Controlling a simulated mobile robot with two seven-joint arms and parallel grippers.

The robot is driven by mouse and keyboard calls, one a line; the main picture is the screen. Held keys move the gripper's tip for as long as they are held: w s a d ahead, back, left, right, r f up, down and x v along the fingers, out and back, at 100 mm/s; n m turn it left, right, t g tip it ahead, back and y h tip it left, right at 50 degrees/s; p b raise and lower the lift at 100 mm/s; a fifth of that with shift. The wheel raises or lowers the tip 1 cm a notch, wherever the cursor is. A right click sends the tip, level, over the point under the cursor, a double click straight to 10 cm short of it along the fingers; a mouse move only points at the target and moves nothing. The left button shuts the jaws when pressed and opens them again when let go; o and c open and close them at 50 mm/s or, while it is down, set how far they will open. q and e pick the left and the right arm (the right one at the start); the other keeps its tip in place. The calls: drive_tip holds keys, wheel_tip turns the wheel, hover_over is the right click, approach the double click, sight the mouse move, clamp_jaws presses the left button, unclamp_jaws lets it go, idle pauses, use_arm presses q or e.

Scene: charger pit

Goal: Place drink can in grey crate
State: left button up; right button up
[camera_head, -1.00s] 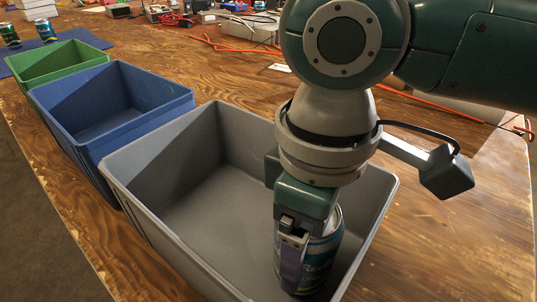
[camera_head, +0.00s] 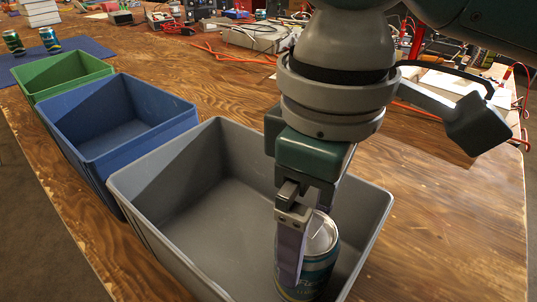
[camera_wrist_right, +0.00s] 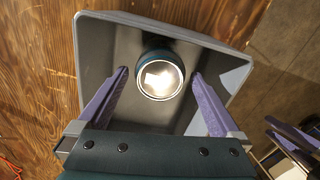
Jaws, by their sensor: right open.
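The drink can (camera_head: 320,262) is blue-green with a silver top. It stands upright inside the grey crate (camera_head: 165,237), near its front right corner. My right gripper (camera_head: 296,268) is open at the can, its fingers pointing down into the crate. In the right wrist view the can (camera_wrist_right: 160,78) shows between the two spread fingers, with a gap on both sides. The far finger is mostly hidden in the head view.
A blue crate (camera_head: 100,165) and a green crate (camera_head: 55,90) stand in a row to the left. Two more cans (camera_head: 50,40) stand on a blue mat (camera_head: 85,45). Cables and equipment clutter the back; the wooden table is clear at right.

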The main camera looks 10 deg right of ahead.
wheel_tip(320, 180, up, 6)
drive_tip(key=shift+r+p, duration=0.1)
drive_tip(key=shift+p, duration=0.55)
